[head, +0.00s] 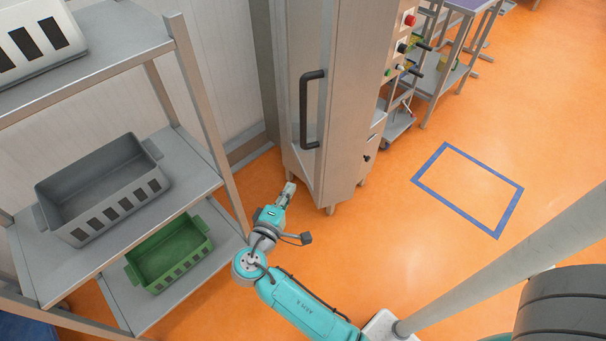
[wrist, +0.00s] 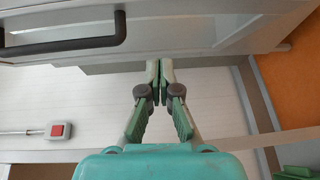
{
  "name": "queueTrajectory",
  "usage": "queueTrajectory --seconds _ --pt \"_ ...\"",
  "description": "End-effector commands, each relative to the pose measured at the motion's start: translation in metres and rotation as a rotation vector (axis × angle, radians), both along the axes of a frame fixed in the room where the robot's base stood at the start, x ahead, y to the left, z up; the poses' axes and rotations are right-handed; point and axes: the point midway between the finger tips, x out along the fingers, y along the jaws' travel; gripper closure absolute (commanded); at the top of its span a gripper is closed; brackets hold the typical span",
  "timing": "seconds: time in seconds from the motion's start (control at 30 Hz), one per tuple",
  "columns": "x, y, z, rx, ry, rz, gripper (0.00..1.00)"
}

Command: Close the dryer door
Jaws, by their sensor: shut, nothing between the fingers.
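The dryer is a tall steel cabinet (head: 350,100) in the upper middle of the head view. Its door (head: 297,75) is on the left-facing side and carries a black bar handle (head: 312,110). The handle (wrist: 70,46) also shows at the upper left of the wrist view. I cannot tell how far the door stands open. My gripper (head: 290,187) is low, by the lower end of the door and below the handle. In the wrist view my gripper (wrist: 160,64) has its fingers together, empty, with the tips close to the panel's edge. Contact is unclear.
A metal shelf rack (head: 200,110) stands at the left, holding a grey crate (head: 105,200) and a green crate (head: 165,258). A blue floor square (head: 460,165) lies on open orange floor at the right. A red button box (wrist: 58,130) is on the white wall.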

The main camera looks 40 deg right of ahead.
Motion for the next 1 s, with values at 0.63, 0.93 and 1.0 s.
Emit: queueTrajectory --seconds 0.63,0.93,1.0 --pt "0.031 -0.051 0.029 -0.059 -0.029 -0.094 1.00" --pt "0.043 -0.101 0.028 -0.057 -0.027 -0.093 1.00" --pt "0.039 -0.109 0.028 -0.057 -0.028 -0.092 1.00"
